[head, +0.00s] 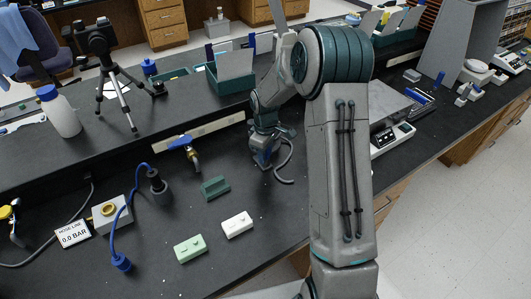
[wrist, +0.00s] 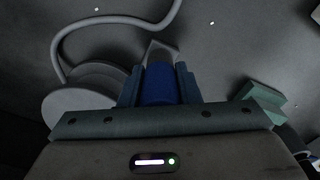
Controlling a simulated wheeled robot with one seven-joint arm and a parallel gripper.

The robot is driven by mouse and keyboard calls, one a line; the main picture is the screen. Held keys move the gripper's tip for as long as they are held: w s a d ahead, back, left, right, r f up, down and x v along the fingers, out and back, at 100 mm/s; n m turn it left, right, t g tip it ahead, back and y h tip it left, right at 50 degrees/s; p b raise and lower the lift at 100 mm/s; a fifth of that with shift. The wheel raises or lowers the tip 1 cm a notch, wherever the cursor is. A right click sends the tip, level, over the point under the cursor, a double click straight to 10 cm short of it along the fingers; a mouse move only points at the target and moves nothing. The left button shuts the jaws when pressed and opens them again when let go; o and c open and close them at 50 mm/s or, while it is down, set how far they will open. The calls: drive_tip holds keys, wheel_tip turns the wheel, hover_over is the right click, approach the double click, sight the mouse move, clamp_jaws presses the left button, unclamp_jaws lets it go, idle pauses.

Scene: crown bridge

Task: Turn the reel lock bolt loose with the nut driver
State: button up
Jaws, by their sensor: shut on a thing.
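My gripper (wrist: 158,92) is shut on the blue handle of the nut driver (wrist: 160,80), with a finger on each side of it. In the head view my gripper (head: 264,156) points down over the bench, with a bit of blue at its tip. A grey reel (wrist: 80,100) of round discs lies just left of the driver in the wrist view, and a grey hose curves from it. A small light grey part (wrist: 163,50) shows just past the handle. The driver's tip and the reel lock bolt are hidden, so I cannot tell whether they touch.
A dark green block (head: 215,188), a white block (head: 237,225) and a pale green block (head: 190,249) lie left of my gripper. A blue-handled valve (head: 181,143), a blue cable (head: 130,210) and a 0.0 BAR sign (head: 74,235) stand farther left.

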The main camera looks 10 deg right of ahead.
drive_tip(key=shift+r, duration=0.1)
drive_tip(key=shift+r+p, duration=1.45)
drive_tip(key=shift+r, duration=0.65)
